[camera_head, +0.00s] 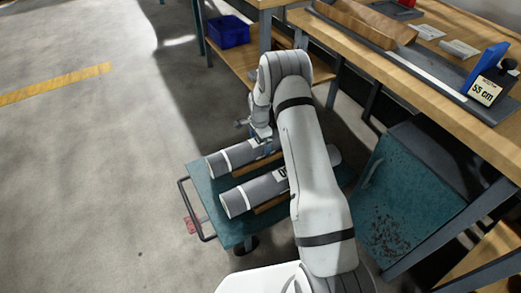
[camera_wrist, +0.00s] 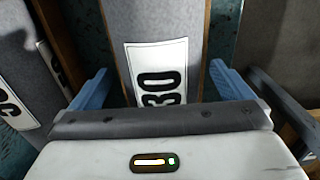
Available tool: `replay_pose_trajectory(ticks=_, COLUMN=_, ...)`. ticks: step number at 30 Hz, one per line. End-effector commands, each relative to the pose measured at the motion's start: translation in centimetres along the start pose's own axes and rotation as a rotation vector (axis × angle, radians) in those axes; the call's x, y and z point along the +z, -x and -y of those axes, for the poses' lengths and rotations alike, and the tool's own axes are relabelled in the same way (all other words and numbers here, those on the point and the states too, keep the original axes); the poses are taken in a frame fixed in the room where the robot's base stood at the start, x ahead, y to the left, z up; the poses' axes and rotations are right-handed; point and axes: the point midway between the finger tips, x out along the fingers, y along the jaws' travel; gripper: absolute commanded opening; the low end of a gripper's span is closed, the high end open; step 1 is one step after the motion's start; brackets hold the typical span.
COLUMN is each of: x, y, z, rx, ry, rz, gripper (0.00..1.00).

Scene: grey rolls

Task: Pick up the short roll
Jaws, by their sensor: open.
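Two grey rolls with white bands lie side by side on a teal cart (camera_head: 226,228) in the head view, a far roll (camera_head: 224,160) and a near roll (camera_head: 240,199). My arm hides part of both, so their lengths are hard to compare. My gripper (camera_head: 262,140) is at the far roll. In the wrist view, my gripper (camera_wrist: 158,72) is open, with a blue finger on each side of a grey roll (camera_wrist: 155,20) whose white label reads "30". Whether the fingers touch it is unclear. Another labelled roll (camera_wrist: 22,60) shows at the left.
A wooden workbench (camera_head: 440,95) stands at the right, with a blue stop and a "55 cm" sign (camera_head: 486,91) on it. A teal cabinet (camera_head: 405,195) is below. A blue bin (camera_head: 229,31) sits on a shelf behind. Floor at the left is clear.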

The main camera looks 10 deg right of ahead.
Motion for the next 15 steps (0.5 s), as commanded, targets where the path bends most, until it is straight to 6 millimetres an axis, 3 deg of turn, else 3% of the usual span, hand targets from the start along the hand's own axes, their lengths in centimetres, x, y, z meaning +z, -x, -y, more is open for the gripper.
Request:
replay_pose_trajectory(ticks=2, x=-0.09, y=-0.91, z=0.05, rx=-0.002, ry=-0.001, rz=0.000, gripper=1.00)
replay_pose_trajectory(ticks=8, x=-0.12, y=-0.85, z=0.06, rx=-0.002, ry=-0.001, rz=-0.001, gripper=1.00)
replay_pose_trajectory(ticks=15, x=-0.15, y=-0.85, z=0.03, rx=-0.002, ry=-0.001, rz=-0.001, gripper=0.82)
